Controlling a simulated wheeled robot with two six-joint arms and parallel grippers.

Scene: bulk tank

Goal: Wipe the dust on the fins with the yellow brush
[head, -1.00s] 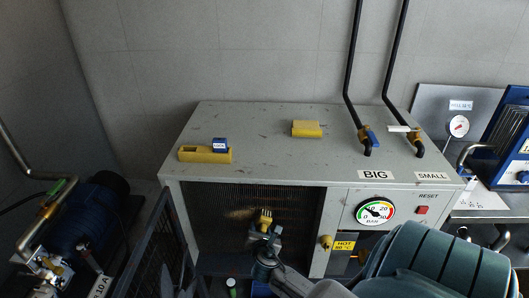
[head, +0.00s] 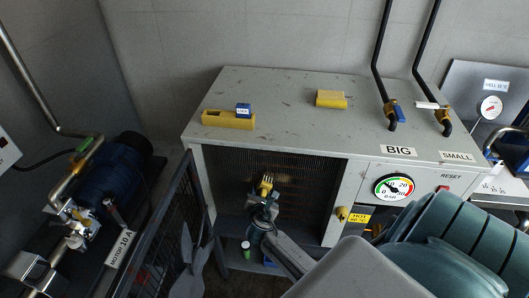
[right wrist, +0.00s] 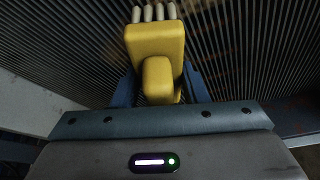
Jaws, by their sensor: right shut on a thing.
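The yellow brush (head: 265,186) is held upright by my right gripper (head: 263,206), bristles up, in front of the dark fins (head: 315,200) in the open front of the grey cabinet. In the right wrist view the brush (right wrist: 156,45) sits between the blue fingers, and its pale bristle tips lie against or just before the fins (right wrist: 250,60). I cannot tell whether they touch. A faint tan tint shows on the fins around the brush; how much of it is dust is unclear. My left gripper cannot be made out.
A mesh door (head: 160,240) stands open at the left of the fins. A yellow holder (head: 228,119) with a blue lock tag and a yellow block (head: 331,98) lie on the cabinet top. A gauge (head: 394,188) and a brass knob (head: 341,214) are right of the fins.

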